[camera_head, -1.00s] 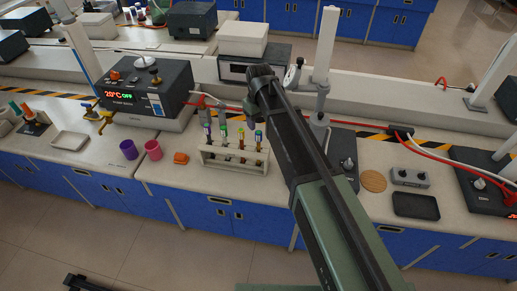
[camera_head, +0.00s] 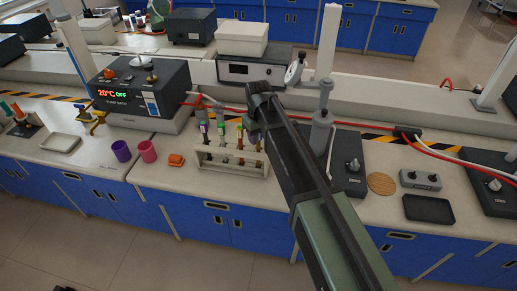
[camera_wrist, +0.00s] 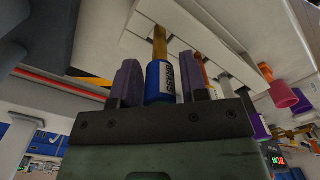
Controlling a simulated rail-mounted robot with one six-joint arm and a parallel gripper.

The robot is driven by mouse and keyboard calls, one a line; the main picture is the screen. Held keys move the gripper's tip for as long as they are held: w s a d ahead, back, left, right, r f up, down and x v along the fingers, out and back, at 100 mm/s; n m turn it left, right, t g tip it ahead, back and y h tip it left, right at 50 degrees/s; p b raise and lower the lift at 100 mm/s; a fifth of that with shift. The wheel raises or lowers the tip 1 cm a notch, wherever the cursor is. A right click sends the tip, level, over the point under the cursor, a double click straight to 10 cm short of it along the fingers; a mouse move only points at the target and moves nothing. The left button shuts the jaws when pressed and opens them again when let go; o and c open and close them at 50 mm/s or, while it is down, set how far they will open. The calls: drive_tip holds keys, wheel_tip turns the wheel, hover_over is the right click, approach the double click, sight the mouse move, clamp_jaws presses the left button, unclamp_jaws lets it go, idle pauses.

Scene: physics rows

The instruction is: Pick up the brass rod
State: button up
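The brass rod (camera_wrist: 160,45) is a gold-coloured stick with a blue end cap marked BRASS (camera_wrist: 160,82). It stands upright in a white rack (camera_head: 231,165), at the rack's right end in the head view (camera_head: 258,146). My gripper (camera_wrist: 161,82) has its two fingers on either side of the blue cap, with narrow gaps seeming to show beside it. In the head view my gripper (camera_head: 254,132) is at the rack's right end, and my arm hides part of the area behind it. Other rods (camera_head: 222,138) with coloured caps stand to the left in the rack.
A pink cup (camera_head: 147,151), a purple cup (camera_head: 121,151) and an orange block (camera_head: 176,160) are left of the rack. A box with a 20°C display (camera_head: 142,88) stands behind. A grey stand (camera_head: 321,130) and a hotplate (camera_head: 348,165) are to the right.

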clamp_jaws()
